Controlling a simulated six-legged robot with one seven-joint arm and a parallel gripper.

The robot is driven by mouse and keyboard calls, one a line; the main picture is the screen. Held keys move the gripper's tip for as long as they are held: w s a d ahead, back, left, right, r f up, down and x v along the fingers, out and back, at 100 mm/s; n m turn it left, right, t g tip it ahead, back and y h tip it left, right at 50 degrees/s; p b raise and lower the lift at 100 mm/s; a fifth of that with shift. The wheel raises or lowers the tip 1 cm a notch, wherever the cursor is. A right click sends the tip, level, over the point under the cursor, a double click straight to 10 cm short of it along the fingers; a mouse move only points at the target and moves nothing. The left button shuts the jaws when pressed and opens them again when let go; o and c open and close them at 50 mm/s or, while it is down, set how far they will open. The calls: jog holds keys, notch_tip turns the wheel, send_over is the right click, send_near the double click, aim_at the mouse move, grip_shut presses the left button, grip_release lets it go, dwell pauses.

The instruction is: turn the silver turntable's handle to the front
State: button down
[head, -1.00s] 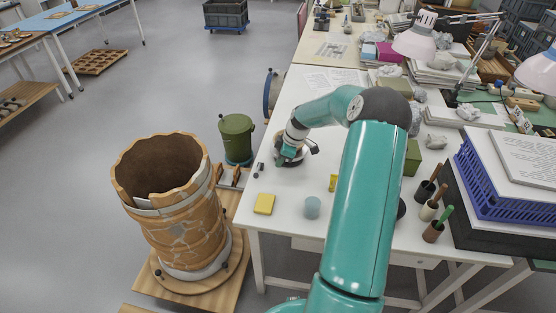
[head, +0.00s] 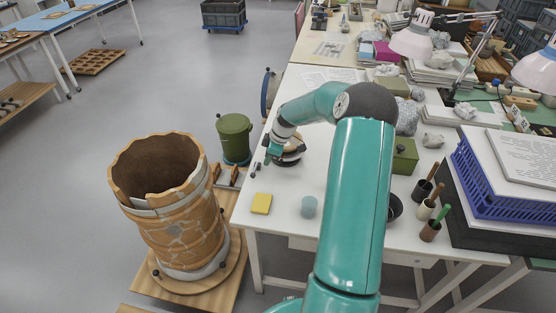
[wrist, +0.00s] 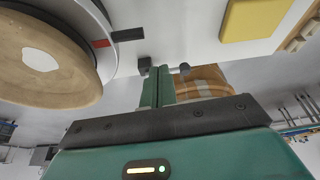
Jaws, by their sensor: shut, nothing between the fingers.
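The silver turntable (wrist: 88,18) fills the upper left of the wrist view, with a round tan clay piece on it. Its short black handle (wrist: 128,34) sticks out from the rim towards picture right, beside a red mark (wrist: 101,43). In the head view the turntable (head: 289,161) is small on the white table, partly covered by my arm; I cannot make out its handle there. My gripper (wrist: 158,75) is shut and empty, close to the rim and apart from the handle in the wrist view. In the head view my gripper (head: 269,157) is left of the turntable.
A large patched vessel (head: 180,225) stands off the table at left, near a green bin (head: 235,138).

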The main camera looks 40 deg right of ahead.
jog(key=v, duration=1)
jog(key=shift+w, duration=0.25)
jog(key=shift+a+r, duration=0.1)
jog(key=shift+r, duration=0.05)
jog(key=s+a+r+m+h, duration=0.2)
jog(key=s+a+r, duration=0.2)
jog(key=a+r, duration=0.45)
jog(key=s+a+r+m+h, duration=0.1)
jog(key=s+a+r, duration=0.45)
jog(key=a, duration=0.55)
jog(key=s+a+r+m+t, duration=0.1)
jog(key=s+a+r+m, duration=0.1)
jog(key=s+a, duration=0.3)
jog(key=s+a+r+m+t, duration=0.1)
jog(key=s+a+m, duration=0.3)
jog(key=s, duration=0.9)
jog(key=shift+a+r+t, duration=0.4)
jog(key=shift+a+r, duration=0.3)
jog(key=shift+a, duration=0.4)
